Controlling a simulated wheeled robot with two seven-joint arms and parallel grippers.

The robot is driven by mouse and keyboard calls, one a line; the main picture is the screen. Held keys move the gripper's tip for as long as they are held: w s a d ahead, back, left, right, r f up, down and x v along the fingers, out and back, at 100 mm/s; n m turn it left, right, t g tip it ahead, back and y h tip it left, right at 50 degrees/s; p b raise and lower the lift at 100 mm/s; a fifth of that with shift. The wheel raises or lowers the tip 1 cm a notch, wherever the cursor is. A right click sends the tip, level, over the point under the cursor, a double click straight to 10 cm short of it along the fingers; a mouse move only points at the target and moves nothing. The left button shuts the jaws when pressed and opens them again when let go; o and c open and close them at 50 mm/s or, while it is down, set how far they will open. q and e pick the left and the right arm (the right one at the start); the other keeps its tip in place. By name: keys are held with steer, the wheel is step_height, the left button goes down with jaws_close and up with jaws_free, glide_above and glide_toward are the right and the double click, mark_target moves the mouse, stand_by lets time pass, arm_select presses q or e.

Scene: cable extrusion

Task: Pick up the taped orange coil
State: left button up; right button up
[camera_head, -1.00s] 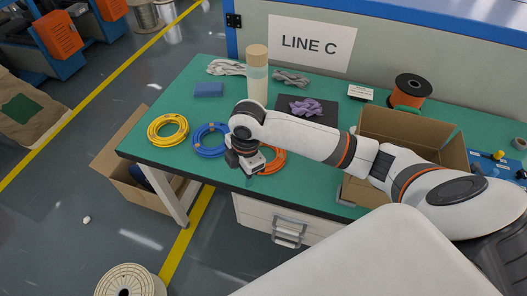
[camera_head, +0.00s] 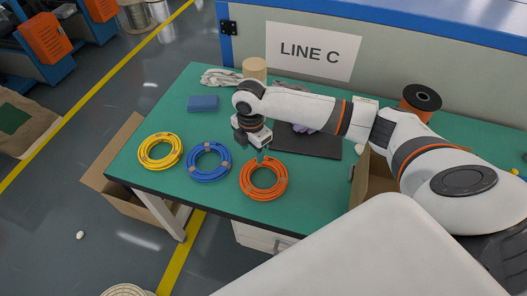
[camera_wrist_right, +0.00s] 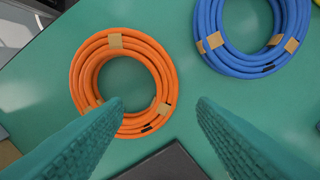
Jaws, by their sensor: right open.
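The orange coil (camera_head: 263,178) lies flat on the green table, to the right of the blue coil. In the right wrist view the orange coil (camera_wrist_right: 122,80) has several tan tape bands around it. My right gripper (camera_head: 262,156) is open and empty at the far edge of the orange coil in the head view. In the wrist view its two green fingers (camera_wrist_right: 160,105) stand apart, the left fingertip overlapping the coil's lower inner edge. I cannot tell the exact height above it. My left gripper is not in view.
A blue coil (camera_head: 209,161) and a yellow coil (camera_head: 160,152) lie to the left on the green table (camera_head: 215,202). A dark mat (camera_head: 312,143) is just right of the gripper. A cardboard box (camera_head: 372,178) stands farther right, partly behind my arm.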

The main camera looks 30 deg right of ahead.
mark_target(251, 163)
steer(key=shift+f, duration=0.6)
steer(key=shift+w+f, duration=0.1)
steer(key=shift+f, duration=0.15)
steer(key=f, duration=0.4)
steer(key=shift+w+a+f+p, duration=0.1)
steer(key=shift+w+f+p, duration=0.05)
steer(key=shift+w+p, duration=0.25)
steer(key=shift+f, duration=0.55)
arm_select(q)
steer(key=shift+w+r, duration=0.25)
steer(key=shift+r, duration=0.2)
arm_select(e)
jaws_close()
